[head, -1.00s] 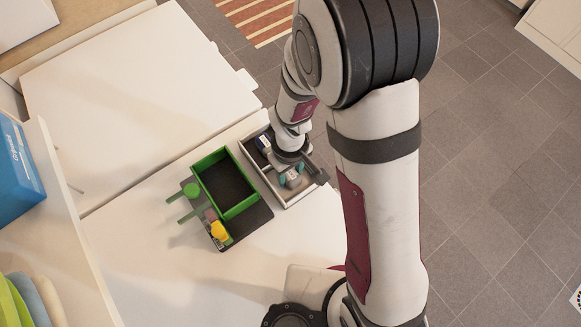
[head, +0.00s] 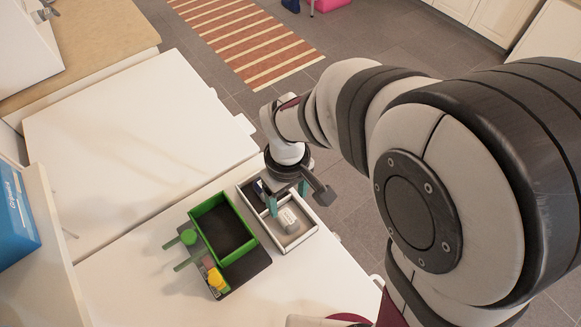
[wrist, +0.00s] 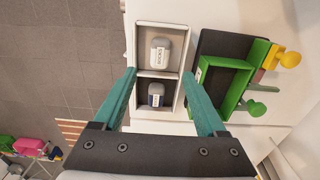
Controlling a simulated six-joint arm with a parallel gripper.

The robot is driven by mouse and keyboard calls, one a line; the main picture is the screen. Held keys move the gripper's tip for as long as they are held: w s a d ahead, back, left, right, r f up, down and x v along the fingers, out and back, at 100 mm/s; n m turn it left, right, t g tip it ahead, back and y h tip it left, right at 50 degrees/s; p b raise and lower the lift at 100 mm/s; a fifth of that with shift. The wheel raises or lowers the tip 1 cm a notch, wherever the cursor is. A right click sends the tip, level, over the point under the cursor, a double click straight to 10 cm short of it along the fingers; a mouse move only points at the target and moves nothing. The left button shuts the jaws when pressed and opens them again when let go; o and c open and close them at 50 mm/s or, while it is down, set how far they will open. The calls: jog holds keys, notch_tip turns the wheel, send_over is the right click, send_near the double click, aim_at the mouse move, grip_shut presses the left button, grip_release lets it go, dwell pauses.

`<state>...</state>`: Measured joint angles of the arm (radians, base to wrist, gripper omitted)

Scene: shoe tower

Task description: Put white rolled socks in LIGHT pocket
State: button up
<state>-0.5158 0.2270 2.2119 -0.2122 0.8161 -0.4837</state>
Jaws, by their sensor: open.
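A white tray (head: 305,238) has two pockets. The light-floored pocket (wrist: 146,62) holds the white rolled socks (wrist: 160,52), with a printed band. In the head view the white rolled socks (head: 289,221) lie in the nearer pocket, clear of my fingers. The dark-floored pocket (wrist: 172,88) holds a dark blue and grey roll (wrist: 156,95), partly hidden in the head view (head: 259,187). My gripper (head: 287,198) is open and empty above the tray. In the wrist view its teal fingers (wrist: 159,74) frame the tray from both sides.
A green open box (head: 247,243) on a dark base stands left of the tray, with green pegs and a yellow knobbed piece (head: 216,278) beside it. The white tabletop (head: 140,265) is clear farther left. A blue box (head: 15,215) stands at the left edge.

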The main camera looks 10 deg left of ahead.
jog(key=s+d+r+m+y, duration=0.1)
jog(key=s+d+r+m, duration=0.8)
jog(key=s+d+m, duration=0.2)
jog(key=s+m, duration=0.2)
jog(key=m, duration=0.1)
jog(key=shift+s+d+m+y, duration=0.2)
jog(key=shift+s+m+y, duration=0.1)
jog(key=shift+y, duration=0.1)
jog(key=o, duration=0.4)
jog(key=shift+w+r, duration=0.1)
jog(key=shift+w+a+r, duration=0.1)
jog(key=w+a+r+n+h, duration=0.15)
jog(key=w+a+n, duration=0.25)
jog(key=a+n, duration=0.6)
jog(key=w+a+r+n, duration=0.3)
jog(key=a+n, duration=0.5)
jog(key=n, duration=0.3)
jog(key=s+a+f+n, duration=0.1)
jog(key=s+a+n, duration=0.1)
jog(key=a+n, duration=0.45)
jog(key=s+a+f+n, duration=0.1)
jog(key=s+a+n, duration=0.2)
jog(key=a+n, duration=0.3)
jog(key=shift+m, duration=0.45)
jog(key=f, duration=0.3)
jog(key=a+f, duration=0.1)
jog(key=f, duration=0.5)
jog(key=shift+a+f, duration=0.15)
jog(key=shift+f, duration=0.15)
